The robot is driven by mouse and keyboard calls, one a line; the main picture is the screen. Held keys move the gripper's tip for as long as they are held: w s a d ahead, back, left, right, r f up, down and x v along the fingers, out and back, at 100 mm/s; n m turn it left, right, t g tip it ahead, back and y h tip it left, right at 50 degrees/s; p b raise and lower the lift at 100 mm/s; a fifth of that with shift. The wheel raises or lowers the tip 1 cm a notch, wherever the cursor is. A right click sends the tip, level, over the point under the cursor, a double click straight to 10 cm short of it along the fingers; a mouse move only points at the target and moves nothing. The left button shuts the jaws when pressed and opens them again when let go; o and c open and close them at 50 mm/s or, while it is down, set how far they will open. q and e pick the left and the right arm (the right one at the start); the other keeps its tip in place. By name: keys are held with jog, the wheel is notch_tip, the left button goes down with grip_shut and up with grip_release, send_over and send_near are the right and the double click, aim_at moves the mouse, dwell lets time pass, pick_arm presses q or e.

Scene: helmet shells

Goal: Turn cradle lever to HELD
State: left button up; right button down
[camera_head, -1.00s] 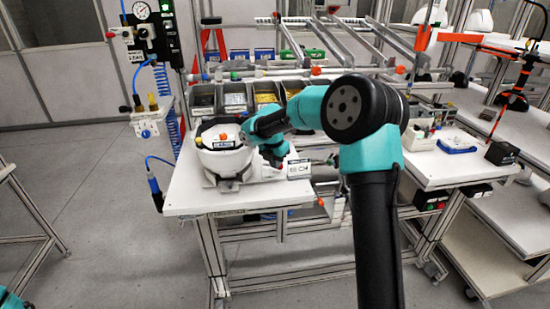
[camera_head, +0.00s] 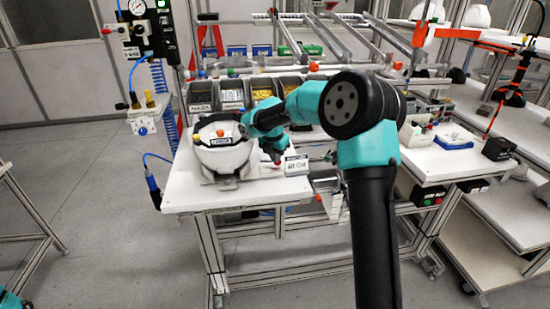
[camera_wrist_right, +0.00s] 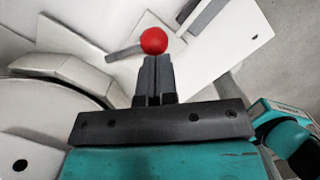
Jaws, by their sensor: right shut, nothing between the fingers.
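A white helmet shell (camera_head: 222,160) sits in its cradle on the left of the white bench. The cradle lever shows in the right wrist view as a grey rod (camera_wrist_right: 124,53) ending in a red ball knob (camera_wrist_right: 154,40). My right gripper (camera_wrist_right: 153,62) points at the knob, its closed fingertips just below it in that view; I cannot tell whether they touch. In the head view the right gripper (camera_head: 275,158) hangs beside the helmet's right side. It is shut and empty. A label plate (camera_head: 297,166) stands right of it, its text unreadable. My left gripper is out of view.
Parts bins (camera_head: 232,94) line the back of the bench (camera_head: 190,190). A blue air hose hangs at its left. A second bench (camera_head: 430,172) with trays stands to the right. The bench's front left corner is clear.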

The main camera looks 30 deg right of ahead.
notch_tip(320, 180, up, 9)
jog(key=a, duration=0.1)
jog(key=shift+s+a, duration=0.35)
jog(key=shift+r, duration=0.1)
